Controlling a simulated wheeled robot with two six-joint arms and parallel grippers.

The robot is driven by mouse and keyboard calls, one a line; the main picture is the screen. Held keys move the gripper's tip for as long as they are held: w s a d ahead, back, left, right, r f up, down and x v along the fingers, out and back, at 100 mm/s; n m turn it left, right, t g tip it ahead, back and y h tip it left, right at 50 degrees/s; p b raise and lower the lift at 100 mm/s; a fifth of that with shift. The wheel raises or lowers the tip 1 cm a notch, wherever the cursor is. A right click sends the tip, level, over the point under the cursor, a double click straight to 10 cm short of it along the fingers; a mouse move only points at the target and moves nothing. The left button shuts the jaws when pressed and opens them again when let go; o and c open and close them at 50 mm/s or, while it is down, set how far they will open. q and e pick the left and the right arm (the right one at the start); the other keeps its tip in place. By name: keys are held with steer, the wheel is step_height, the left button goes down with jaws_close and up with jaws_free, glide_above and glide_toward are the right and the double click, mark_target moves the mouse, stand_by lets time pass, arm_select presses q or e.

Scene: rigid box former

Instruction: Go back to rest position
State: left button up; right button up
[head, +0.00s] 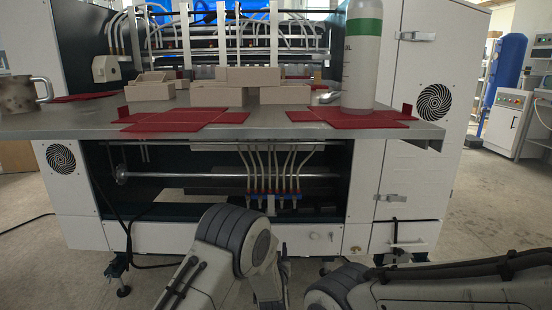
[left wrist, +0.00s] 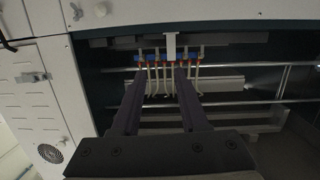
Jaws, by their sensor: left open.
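My left gripper (left wrist: 160,78) shows in the left wrist view with its two dark fingers apart and nothing between them. Its fingers point toward the hoses and the blue and red fittings in the machine's lower opening. In the head view, bent grey links of my own arms fill the bottom edge, below the table, and neither gripper's fingertips can be seen there. My right gripper is out of view.
The box former (head: 400,170) stands close ahead, with a metal table (head: 270,128) jutting out. On the table are red sheets (head: 180,120), beige boxes (head: 250,76), a tall white cylinder (head: 362,60) and a metal mug (head: 20,95).

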arm_select(q)
steer(key=s+a+r+g, duration=0.2)
steer(key=s+a+g, duration=0.3)
steer(key=s, duration=0.6)
steer(key=s+a+r+g, duration=0.1)
steer(key=s+a+g, duration=0.3)
steer(key=s+a, duration=0.5)
steer(key=s+a+r+g, duration=0.2)
steer(key=s+a+g, duration=0.25)
steer(key=s, duration=0.85)
steer(key=s+d+r+m+g+p, duration=0.2)
steer(key=s+d+r+m+p, duration=0.55)
steer(key=s+d+r, duration=0.6)
step_height(320, 180, up, 37)
steer(key=p, duration=3.7)
steer(key=shift+p, duration=0.35)
